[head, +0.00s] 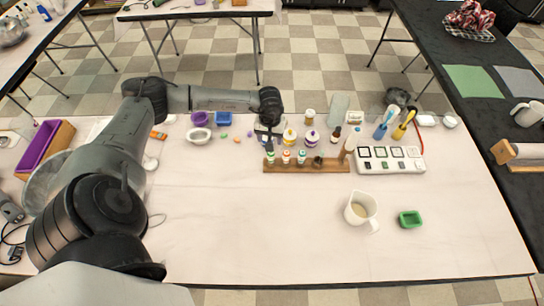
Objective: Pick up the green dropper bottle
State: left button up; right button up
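A wooden rack (306,166) stands mid-table and holds several small dropper bottles with white tops. A bottle with green on it (301,157) is in the rack, right of one with orange-red on it (285,157). Another bottle with green (270,157) is at the rack's left end. The labels are too small to tell which is the green dropper bottle. My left gripper (268,136) points down just above and behind the rack's left end. Its fingers are too small and dark to show whether they are open. My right gripper is not in view.
Behind the rack are white bottles with yellow (290,137) and purple (311,138) parts and a brown bottle (336,134). A white hotplate-like panel (390,160) is to the right. A beaker (360,210) and green mold (410,219) stand in front. The front-middle table is clear.

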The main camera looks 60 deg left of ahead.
aim_at(271, 157)
pick_arm(q)
jog(key=shift+f+m, duration=0.1)
jog(key=shift+m, duration=0.2)
notch_tip(271, 157, down, 14)
jog(key=shift+w+r, duration=0.15)
dwell(0.4)
jog(key=c, duration=0.6)
